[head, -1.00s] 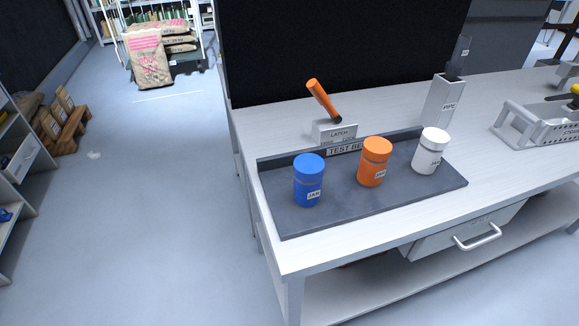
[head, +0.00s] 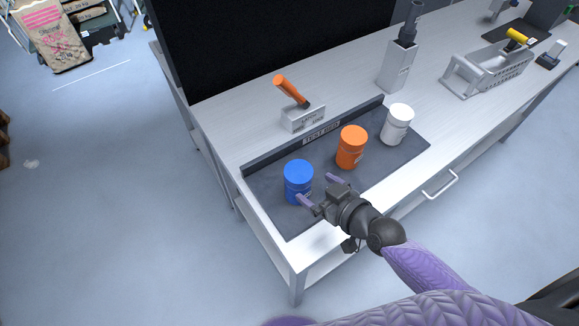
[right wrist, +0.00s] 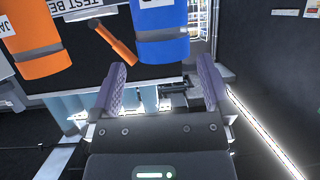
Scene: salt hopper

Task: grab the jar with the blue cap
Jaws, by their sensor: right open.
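The jar with the blue cap (head: 298,180) stands upright at the left of the dark test bed tray (head: 285,218) in the head view. Its body is blue too. My right gripper (head: 316,188) is open and empty at the jar's near right side, its two fingers pointing toward it. In the right wrist view the blue jar (right wrist: 163,48) appears upside down, ahead of and between the open fingertips (right wrist: 161,66). I cannot tell whether a finger touches it. My left gripper is not in view.
An orange jar (head: 351,148) and a white jar (head: 397,124) stand to the right in the same tray. Behind it is a latch block with an orange handle (head: 290,90).

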